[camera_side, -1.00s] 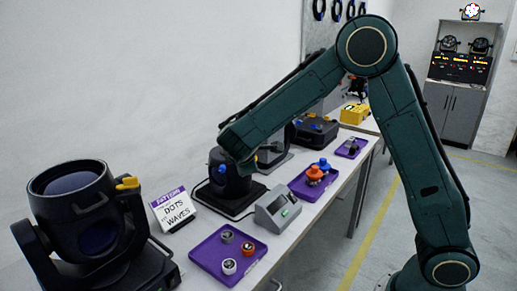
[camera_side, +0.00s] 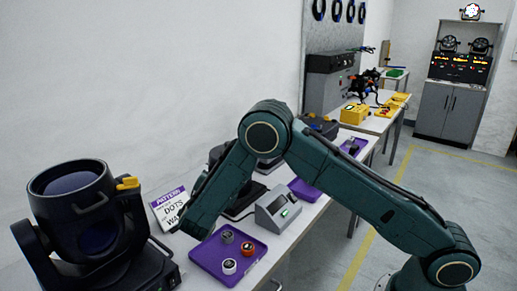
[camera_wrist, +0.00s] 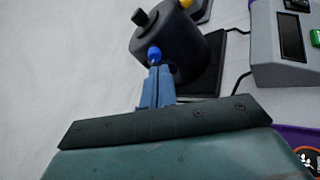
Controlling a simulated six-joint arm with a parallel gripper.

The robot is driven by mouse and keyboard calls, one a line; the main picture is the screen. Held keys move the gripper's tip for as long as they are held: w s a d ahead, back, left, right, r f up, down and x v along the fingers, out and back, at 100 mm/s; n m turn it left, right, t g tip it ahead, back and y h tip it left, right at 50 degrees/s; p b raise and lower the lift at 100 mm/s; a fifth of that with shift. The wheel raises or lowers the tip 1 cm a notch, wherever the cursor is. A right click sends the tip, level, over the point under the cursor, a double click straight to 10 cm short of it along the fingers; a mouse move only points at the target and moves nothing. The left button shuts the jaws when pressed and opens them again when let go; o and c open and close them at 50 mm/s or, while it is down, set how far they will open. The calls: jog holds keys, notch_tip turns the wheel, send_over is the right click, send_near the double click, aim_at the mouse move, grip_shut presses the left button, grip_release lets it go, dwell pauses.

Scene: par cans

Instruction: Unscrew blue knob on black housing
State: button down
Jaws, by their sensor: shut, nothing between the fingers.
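The black housing (camera_wrist: 180,45) is a dark cylinder in the wrist view, on a black base (camera_wrist: 207,75). The round blue knob (camera_wrist: 154,55) sits on its side facing me. My gripper (camera_wrist: 158,69) has its two blue-grey fingers shut together, with the tips right at the knob's lower edge in the picture. I cannot tell whether they touch it. Nothing shows between the fingers. In the side view my arm covers the knob and most of the housing, and my gripper is hidden.
A purple tray (camera_side: 206,258) with several round caps lies at the table's near end. A sign (camera_side: 172,197) and a large black lamp (camera_side: 85,205) stand at the left.

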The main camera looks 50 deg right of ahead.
dwell(0.3)
jog(key=w+d, duration=0.3)
jog(key=d, duration=0.3)
jog(key=shift+w, duration=0.15)
dwell(0.4)
jog(key=shift+w+a+f, duration=0.1)
jog(key=shift+w+f, duration=0.1)
dwell(0.9)
jog(key=shift+w+a+r, duration=0.25)
jog(key=shift+w+r, duration=0.1)
jog(key=shift+w, duration=0.05)
dwell(0.4)
jog(key=shift+w+a, duration=0.15)
jog(key=shift+w, duration=0.15)
dwell(0.6)
jog(key=shift+s+r, duration=0.1)
jog(key=shift+r, duration=0.35)
